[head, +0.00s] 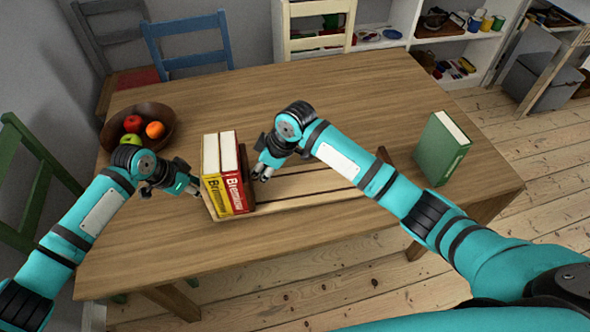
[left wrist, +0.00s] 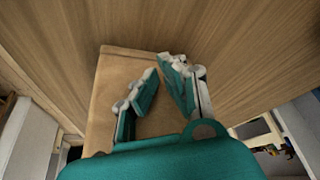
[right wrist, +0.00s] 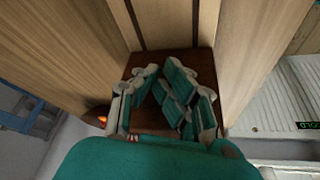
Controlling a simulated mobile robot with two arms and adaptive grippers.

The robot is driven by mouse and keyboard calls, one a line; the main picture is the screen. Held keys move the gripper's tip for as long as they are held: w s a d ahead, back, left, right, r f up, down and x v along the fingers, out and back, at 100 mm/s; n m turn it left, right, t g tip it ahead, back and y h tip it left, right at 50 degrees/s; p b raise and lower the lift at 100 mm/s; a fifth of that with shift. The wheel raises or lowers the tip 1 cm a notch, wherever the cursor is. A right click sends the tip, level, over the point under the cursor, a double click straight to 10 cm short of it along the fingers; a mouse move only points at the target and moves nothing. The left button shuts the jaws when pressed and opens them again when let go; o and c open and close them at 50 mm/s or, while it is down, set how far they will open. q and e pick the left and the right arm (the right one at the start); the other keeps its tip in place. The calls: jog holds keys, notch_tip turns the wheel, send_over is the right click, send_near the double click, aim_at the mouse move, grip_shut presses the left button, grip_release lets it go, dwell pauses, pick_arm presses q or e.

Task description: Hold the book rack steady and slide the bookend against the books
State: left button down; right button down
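The slatted wooden book rack (head: 305,187) lies on the table. A yellow book (head: 213,180) and a red book (head: 232,178) stand upright at its left end. The dark brown bookend (head: 248,182) stands just right of the red book; any gap is too small to tell. My right gripper (head: 262,174) is at the bookend's right side, its fingertips close together; the dark panel (right wrist: 140,118) lies beyond them in the right wrist view. My left gripper (head: 196,191), fingertips also together, is at the rack's left end, whose light panel (left wrist: 108,85) shows in the left wrist view. Contact is unclear.
A bowl (head: 160,115) of fruit sits at the table's left. A green book (head: 440,150) stands at the right, beyond my right forearm. Chairs (head: 187,45) and shelves (head: 455,45) are behind. The table's back middle is clear.

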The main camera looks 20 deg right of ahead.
pick_arm(q)
jog(key=shift+s+d, duration=0.1)
jog(key=shift+d, duration=0.3)
pick_arm(e)
jog(key=shift+a+r, duration=0.25)
jog(key=shift+a, duration=0.05)
pick_arm(q)
jog(key=shift+a, duration=0.15)
pick_arm(e)
jog(key=shift+d, duration=0.7)
jog(key=shift+s+d+f, duration=0.15)
jog(key=shift+d, duration=1.2)
pick_arm(q)
jog(key=shift+a, duration=0.15)
pick_arm(e)
notch_tip(320, 180, up, 12)
pick_arm(q)
jog(key=shift+a, duration=0.1)
pick_arm(e)
jog(key=shift+d, duration=0.1)
pick_arm(q)
jog(key=shift+w+a, duration=0.2)
jog(key=shift+a, duration=1.75)
notch_tip(320, 180, up, 12)
